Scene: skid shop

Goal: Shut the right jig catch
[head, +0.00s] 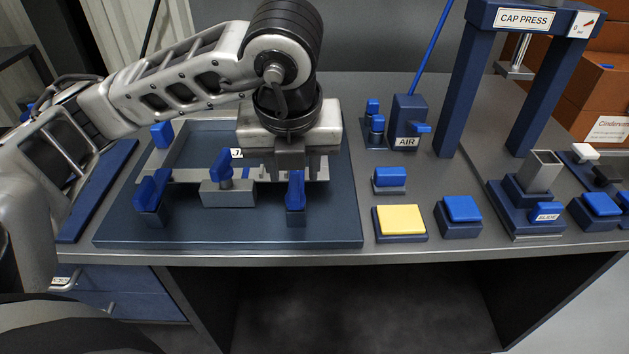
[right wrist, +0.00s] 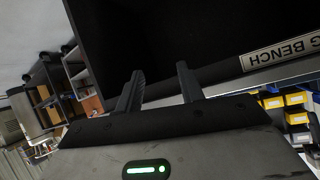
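The jig (head: 215,142) is a pale frame on a dark blue plate (head: 225,230) on the bench. The right jig catch (head: 295,192) has a blue handle standing up on a dark block at the jig's front right. My left gripper (head: 300,165) points down right at this catch, its fingers just above and behind the handle. I cannot tell whether they touch it or how far apart they are. The left jig catch (head: 151,192) has a blue handle at the front left. My right gripper (right wrist: 158,90) shows in the right wrist view, fingers apart and empty, away from the jig.
A blue-handled clamp (head: 226,182) stands between the catches. To the right are a yellow pad (head: 400,219), a blue button (head: 461,209), the AIR valve (head: 407,120), the SLIDE fixture (head: 540,190) and the cap press (head: 462,90). The right wrist view shows the bench edge (right wrist: 225,88) close by.

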